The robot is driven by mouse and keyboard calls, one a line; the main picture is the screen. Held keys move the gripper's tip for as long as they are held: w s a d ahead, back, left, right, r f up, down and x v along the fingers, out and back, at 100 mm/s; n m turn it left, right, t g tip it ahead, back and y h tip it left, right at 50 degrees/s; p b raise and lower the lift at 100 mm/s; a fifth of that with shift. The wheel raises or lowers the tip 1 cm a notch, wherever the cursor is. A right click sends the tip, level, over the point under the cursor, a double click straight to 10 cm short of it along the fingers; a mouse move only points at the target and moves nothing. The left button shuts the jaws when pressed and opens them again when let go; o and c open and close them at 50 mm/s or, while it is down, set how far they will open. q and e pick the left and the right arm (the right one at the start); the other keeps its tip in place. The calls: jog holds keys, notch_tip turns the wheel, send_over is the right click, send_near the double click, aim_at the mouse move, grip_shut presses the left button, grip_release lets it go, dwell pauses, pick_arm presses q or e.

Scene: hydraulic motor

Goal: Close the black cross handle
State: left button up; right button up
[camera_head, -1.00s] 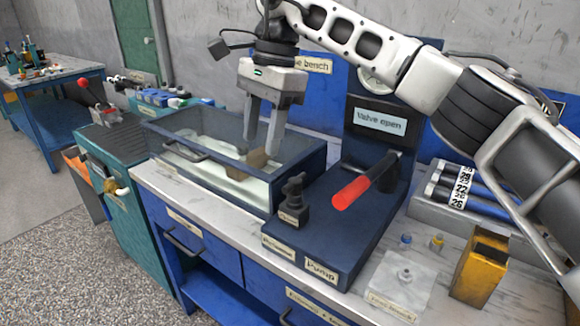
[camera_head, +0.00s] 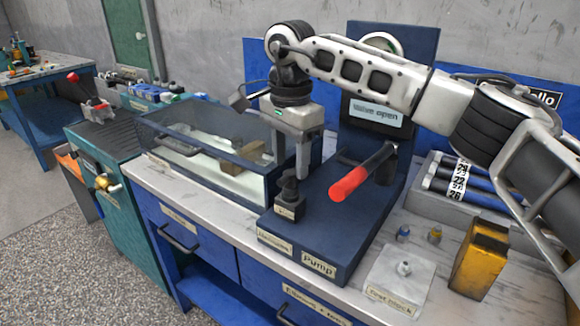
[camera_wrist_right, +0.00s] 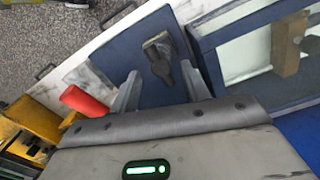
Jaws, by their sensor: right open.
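The black cross handle (camera_head: 290,192) stands upright on the front left part of the dark blue pump base (camera_head: 330,232), behind a small label plate. It also shows in the right wrist view (camera_wrist_right: 160,64). My right gripper (camera_head: 292,165) points down just above and behind the handle. In the right wrist view its two fingers are apart, one on each side of the handle (camera_wrist_right: 160,74); I cannot tell whether they touch it. A sign on the pump's upright panel reads "Valve open" (camera_head: 376,111). My left gripper is not in view.
The red-gripped pump lever (camera_head: 350,184) sticks out just right of the handle. A glass-walled tank (camera_head: 165,128) with a wooden block (camera_head: 240,160) stands to the left. A yellow box (camera_head: 478,262) and a pale test block (camera_head: 385,278) are at the right.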

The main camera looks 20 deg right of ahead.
notch_tip(320, 180, down, 2)
dwell(0.4)
jog(key=c, duration=1)
